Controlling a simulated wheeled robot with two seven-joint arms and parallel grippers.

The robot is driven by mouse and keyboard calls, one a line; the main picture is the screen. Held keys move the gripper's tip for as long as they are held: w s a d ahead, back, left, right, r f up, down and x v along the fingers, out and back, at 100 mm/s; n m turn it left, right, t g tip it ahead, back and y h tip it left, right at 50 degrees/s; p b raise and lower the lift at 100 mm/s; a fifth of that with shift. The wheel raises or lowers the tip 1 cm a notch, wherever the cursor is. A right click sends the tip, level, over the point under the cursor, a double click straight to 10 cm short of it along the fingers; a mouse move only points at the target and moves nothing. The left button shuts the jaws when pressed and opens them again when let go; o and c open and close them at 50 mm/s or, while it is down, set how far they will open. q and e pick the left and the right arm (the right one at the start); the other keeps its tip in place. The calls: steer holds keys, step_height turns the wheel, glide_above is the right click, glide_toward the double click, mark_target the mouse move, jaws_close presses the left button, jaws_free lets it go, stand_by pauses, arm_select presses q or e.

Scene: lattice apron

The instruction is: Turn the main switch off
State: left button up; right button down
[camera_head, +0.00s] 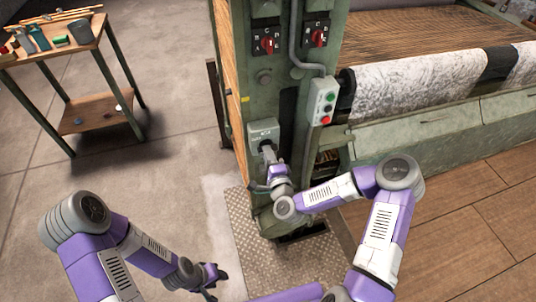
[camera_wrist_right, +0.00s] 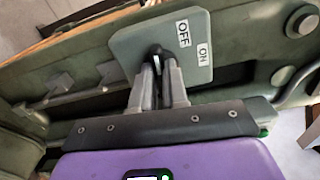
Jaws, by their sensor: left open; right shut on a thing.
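The main switch (camera_head: 263,129) is a grey box on the green machine post, in the middle of the head view. In the right wrist view its grey plate (camera_wrist_right: 208,22) carries the labels OFF and ON. A small dark handle shows at the fingertips, mostly hidden by them. My right gripper (camera_head: 268,150) is at the switch; its fingers (camera_wrist_right: 157,62) are shut on the handle. I cannot tell exactly which label the handle points to. My left gripper (camera_head: 212,278) is open and empty, low over the floor, well away from the switch.
A push-button box (camera_head: 322,101) and two red rotary knobs (camera_head: 268,44) sit above the switch. A roller with pale patterned cloth (camera_head: 415,82) is at the right. A wooden bench (camera_head: 60,57) with tools stands at the left. The floor between bench and machine is clear.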

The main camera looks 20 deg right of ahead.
steer(key=shift+n, duration=0.6)
steer(key=c, duration=1.1)
jaws_free()
steer(key=shift+c, duration=0.2)
steer(key=s, duration=0.7)
steer(key=shift+s+d+p, duration=0.15)
steer(key=shift+s+p, duration=0.15)
steer(key=shift+p, duration=0.05)
steer(key=shift+f, duration=0.1)
